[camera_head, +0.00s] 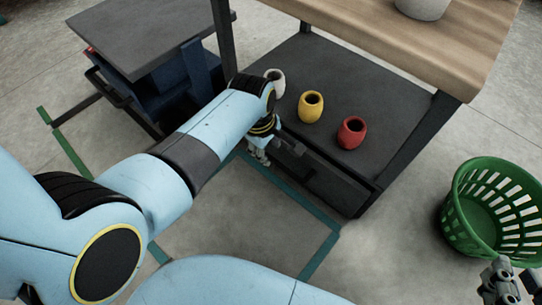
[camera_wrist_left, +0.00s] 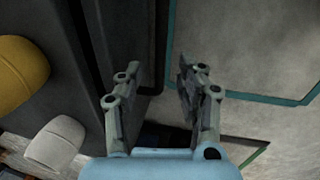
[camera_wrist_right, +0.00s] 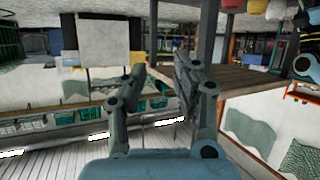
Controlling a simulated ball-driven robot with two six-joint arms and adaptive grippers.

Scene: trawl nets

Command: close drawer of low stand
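The low stand (camera_head: 345,88) is dark grey with a wooden top above it. Its drawer (camera_head: 330,185) is a dark front under the shelf's front edge; how far it stands out is hard to tell. My left gripper (camera_head: 260,155) is at the left end of the drawer front, partly hidden by its own wrist. In the left wrist view its two fingers (camera_wrist_left: 155,88) are apart, with nothing between them, beside the stand's dark edge (camera_wrist_left: 147,45). My right gripper (camera_head: 508,284) is at the lower right, away from the stand. Its fingers (camera_wrist_right: 160,78) are apart and empty.
A white pot (camera_head: 276,80), a yellow pot (camera_head: 311,106) and a red pot (camera_head: 352,132) stand on the shelf. A green basket (camera_head: 488,212) is on the floor at right. A blue cabinet (camera_head: 165,85) with a grey top is at left. Floor before the stand is clear.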

